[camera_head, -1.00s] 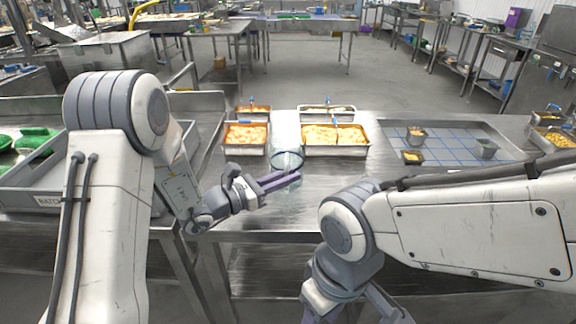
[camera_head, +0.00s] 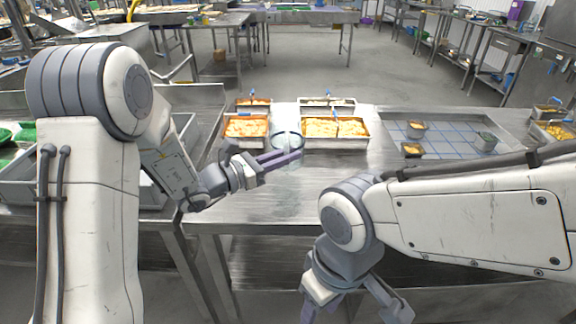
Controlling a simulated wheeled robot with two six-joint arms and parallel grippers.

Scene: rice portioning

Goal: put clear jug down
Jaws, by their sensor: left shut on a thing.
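The clear jug (camera_head: 287,144) is see-through with a dark rim, just in front of the food trays at the middle of the steel table (camera_head: 265,207). My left gripper (camera_head: 292,158) is shut on the jug from the left. The jug's lower part is faint, and I cannot tell whether its base touches the table. My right gripper (camera_head: 347,308) hangs low at the bottom of the view, in front of the table, with its fingers spread and nothing seen between them.
Food trays (camera_head: 338,145) stand close behind the jug. A blue-gridded tray (camera_head: 458,147) with several small metal cups lies to the right. A grey bin (camera_head: 20,192) stands at the left. The table's front middle is clear.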

